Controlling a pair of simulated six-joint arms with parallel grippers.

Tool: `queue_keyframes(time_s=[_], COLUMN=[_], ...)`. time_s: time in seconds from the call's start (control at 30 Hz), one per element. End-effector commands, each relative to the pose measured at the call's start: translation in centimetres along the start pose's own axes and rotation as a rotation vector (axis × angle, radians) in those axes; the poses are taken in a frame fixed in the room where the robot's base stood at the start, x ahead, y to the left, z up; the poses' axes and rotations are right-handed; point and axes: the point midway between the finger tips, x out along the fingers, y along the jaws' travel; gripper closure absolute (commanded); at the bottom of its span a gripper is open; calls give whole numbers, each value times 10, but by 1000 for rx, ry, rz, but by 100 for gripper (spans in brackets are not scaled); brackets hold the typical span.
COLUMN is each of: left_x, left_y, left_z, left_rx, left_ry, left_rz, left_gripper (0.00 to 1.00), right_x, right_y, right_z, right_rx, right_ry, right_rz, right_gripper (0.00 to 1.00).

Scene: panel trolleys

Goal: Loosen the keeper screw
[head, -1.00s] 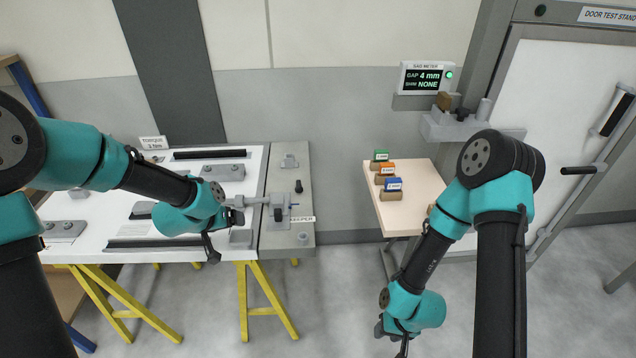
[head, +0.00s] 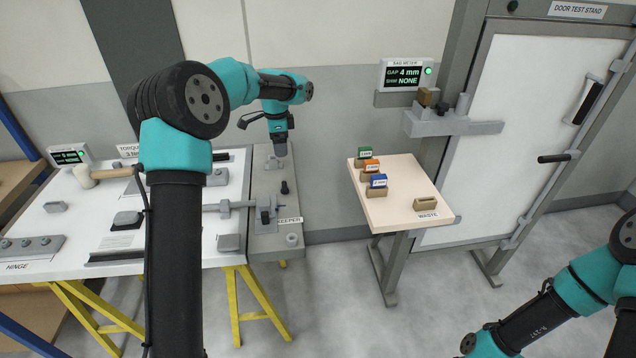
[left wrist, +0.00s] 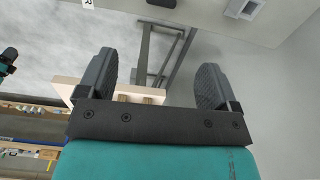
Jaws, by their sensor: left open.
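The grey keeper block (head: 266,214) sits on the grey plate (head: 268,178) at the right end of the white bench, beside the KEEPER label (head: 289,220). A bar reaches it from the left. The keeper screw is too small to tell apart for sure. A small black upright peg (head: 284,188) stands behind the block. My left gripper (head: 281,151) hangs above the back of the plate, apart from the block. In the left wrist view my left gripper (left wrist: 153,82) is open, with nothing between its fingers.
A side table (head: 400,203) with green, orange and blue tagged blocks and a WASTE label stands right of the bench. A mallet (head: 105,173) lies at the bench's back left. The sag meter (head: 405,74) reads gap 4 mm, shim none. Floor between bench and table is clear.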

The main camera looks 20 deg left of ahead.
Motion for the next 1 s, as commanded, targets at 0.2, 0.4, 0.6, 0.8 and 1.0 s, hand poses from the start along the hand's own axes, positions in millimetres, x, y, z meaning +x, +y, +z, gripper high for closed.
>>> queue_keyframes(time_s=[0.2,0.4,0.6,0.8,1.0], left_x=[-5,-4,6,35,69], left_y=[-3,-3,-3,-2,-2], left_z=[7,6,6,7,8], left_rx=[14,14,13,13,13], left_ry=[-24,-23,-23,-23,-24], left_rz=[5,5,7,9,8], left_gripper=[15,15,15,15,15], right_x=[0,0,0,0,0], right_y=[0,0,0,0,0], right_z=[0,0,0,0,0], right_rx=[-1,-1,-1,-1,-1], right_ry=[0,0,0,0,0], right_rz=[0,0,0,0,0], right_gripper=[57,57,57,57,57])
